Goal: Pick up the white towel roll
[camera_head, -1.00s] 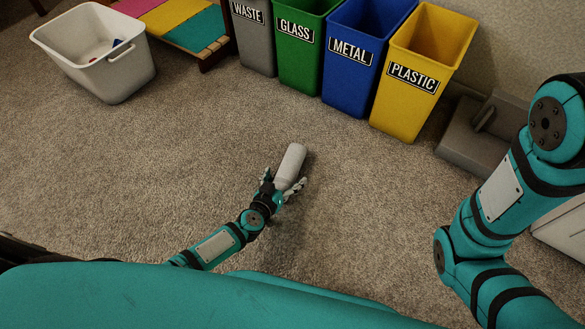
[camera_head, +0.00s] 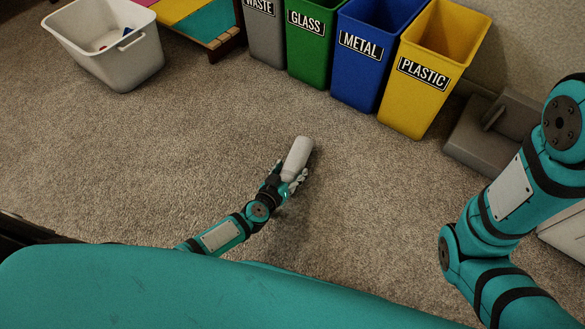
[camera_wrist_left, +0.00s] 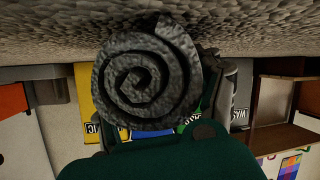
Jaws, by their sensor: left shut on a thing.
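The white towel roll (camera_head: 298,156) is in my left gripper (camera_head: 290,177), in front of the bins in the head view. The gripper's fingers are shut on the roll's near end, and the far end sticks out away from me. In the left wrist view the roll's spiral end (camera_wrist_left: 147,78) faces the camera, looking dark grey in shadow, with a finger (camera_wrist_left: 228,85) beside it. Whether the roll touches the carpet is hard to tell. My right arm shows at the right side, but its gripper is out of view.
Bins marked waste (camera_head: 265,40), glass (camera_head: 305,50), metal (camera_head: 358,70) and plastic (camera_head: 410,105) stand along the back. A white tub (camera_head: 135,65) with small items is at the upper left. A grey box-like object (camera_head: 490,135) sits at the right. The carpet (camera_head: 180,150) between is clear.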

